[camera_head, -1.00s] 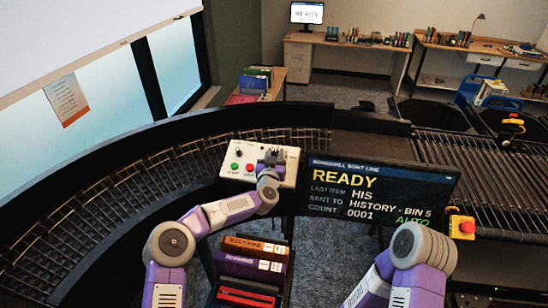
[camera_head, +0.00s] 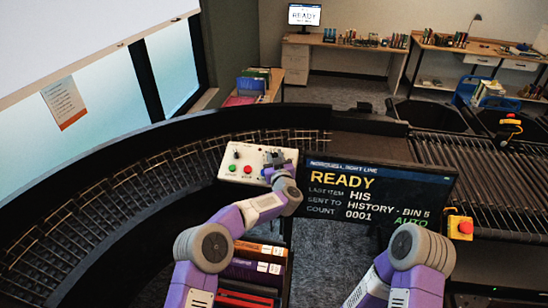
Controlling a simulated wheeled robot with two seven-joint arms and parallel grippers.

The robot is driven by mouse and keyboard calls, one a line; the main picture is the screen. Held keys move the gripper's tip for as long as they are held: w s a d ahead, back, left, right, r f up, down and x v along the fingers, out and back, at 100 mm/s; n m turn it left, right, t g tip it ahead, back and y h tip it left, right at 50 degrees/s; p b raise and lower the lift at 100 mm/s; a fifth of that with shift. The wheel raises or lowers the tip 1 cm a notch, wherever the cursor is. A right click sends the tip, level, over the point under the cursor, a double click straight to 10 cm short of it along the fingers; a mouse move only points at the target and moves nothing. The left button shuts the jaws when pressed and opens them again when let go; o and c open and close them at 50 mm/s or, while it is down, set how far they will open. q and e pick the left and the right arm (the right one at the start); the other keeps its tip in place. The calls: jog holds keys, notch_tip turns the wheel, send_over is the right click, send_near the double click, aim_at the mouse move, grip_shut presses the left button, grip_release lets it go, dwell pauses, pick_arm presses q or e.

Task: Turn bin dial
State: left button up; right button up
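The white control panel (camera_head: 222,171) stands at the inner edge of the curved conveyor. It carries a small black knob (camera_head: 236,154) at upper left, a green button (camera_head: 233,169) and a red button (camera_head: 248,169). My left gripper (camera_head: 279,158) is over the panel's right part and covers what is there. The bin dial cannot be made out clearly; it may be behind the gripper. The fingers are too small and dark to tell whether they are open or touching anything. My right arm shows at lower right, but its gripper is out of view.
A dark screen (camera_head: 330,179) right of the panel reads READY, HISTORY - BIN 5, AUTO. A red button on a yellow box (camera_head: 461,228) sits right of it. Books (camera_head: 258,268) are stacked below my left arm. A roller conveyor (camera_head: 470,160) runs at right.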

pick_arm(q)
jog(key=shift+o, duration=0.4)
jog(key=shift+f, duration=0.15)
jog(key=shift+a, duration=0.15)
jog(key=shift+w, duration=0.1)
jog(key=shift+s, duration=0.4)
jog(key=shift+s+d+b, duration=0.2)
jog(key=shift+s+b, duration=0.15)
jog(key=shift+s, duration=0.75)
jog(key=shift+s+d+b, duration=0.25)
jog(key=shift+s+b, duration=0.1)
jog(key=shift+s, duration=0.8)
jog(key=shift+s+d+b, duration=0.2)
jog(key=shift+s+b, duration=0.15)
jog(key=shift+s, duration=0.75)
